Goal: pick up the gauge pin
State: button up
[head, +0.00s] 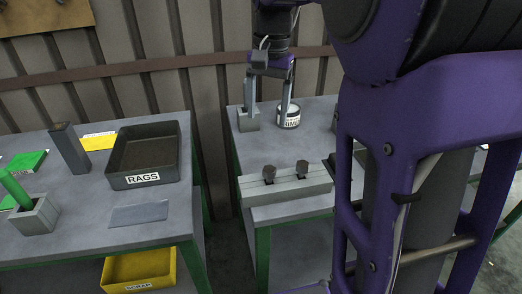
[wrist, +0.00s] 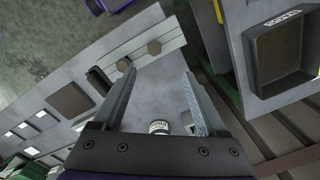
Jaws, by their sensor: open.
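No part is labelled as the gauge pin, so I cannot tell for sure which one it is. A green pin (head: 14,188) stands tilted in a grey square block (head: 36,216) on the left table. My gripper (head: 268,106) is far to its right, over the back of the right table, pointing down. Its fingers are apart with nothing between the tips in the wrist view (wrist: 160,73). A small grey block (head: 243,122) is by the left finger, partly hidden. A labelled round can (head: 290,119) is by the right finger and shows in the wrist view (wrist: 158,128).
A grey bar (head: 318,184) with two dark knobs lies on the right table's front. The left table holds a RAGS tray (head: 118,180), a tall dark post (head: 70,150) and a flat plate (head: 139,215). A yellow bin (head: 170,266) sits below. A gap separates the tables.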

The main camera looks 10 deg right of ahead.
aim_at(269, 169)
jog(key=shift+n, duration=0.3)
jog(key=f+b, duration=0.1)
jog(key=f, duration=0.5)
jog(key=f+b, duration=0.1)
jog(key=f, duration=0.5)
jog(key=f+b, duration=0.1)
jog(key=f, duration=0.5)
jog(key=shift+d+f+b, duration=0.1)
jog(key=shift+d+b, duration=0.25)
jog(key=shift+d, duration=0.05)
grip_shut()
